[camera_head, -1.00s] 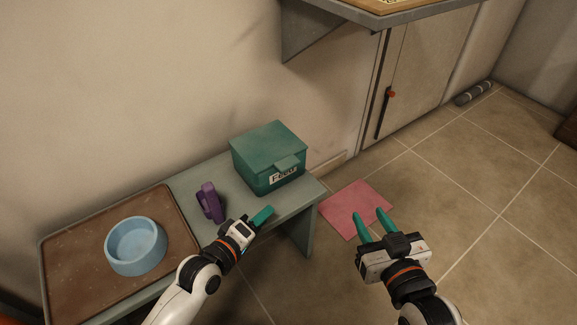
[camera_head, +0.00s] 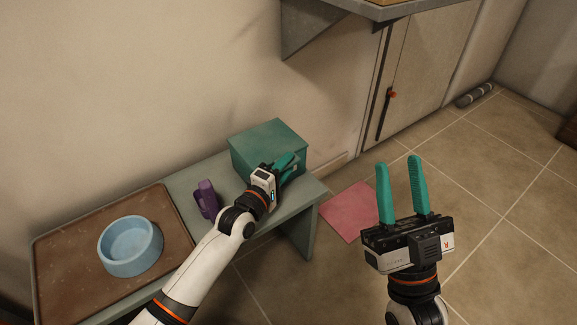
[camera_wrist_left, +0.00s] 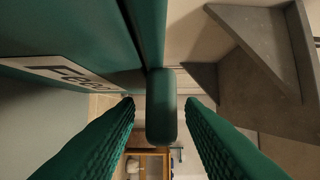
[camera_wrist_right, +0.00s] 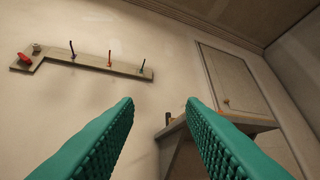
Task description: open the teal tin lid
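The teal tin (camera_head: 262,143) stands on the low grey bench against the wall, its lid flat and closed. In the left wrist view its front wall (camera_wrist_left: 35,42) with the label fills the upper left, and the lid's tab (camera_wrist_left: 161,105) juts out between my fingers. My left gripper (camera_head: 289,163) is at the tin's front in the head view and covers the label. It is open, with its fingertips on either side of the tab and apart from it. My right gripper (camera_head: 402,165) is open and empty, raised over the floor to the right.
A purple object (camera_head: 207,199) stands on the bench left of the tin. A blue bowl (camera_head: 130,246) sits on a brown tray (camera_head: 62,225) further left. A pink sheet (camera_head: 345,212) lies on the floor. A grey shelf (camera_head: 345,14) projects from the wall above right.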

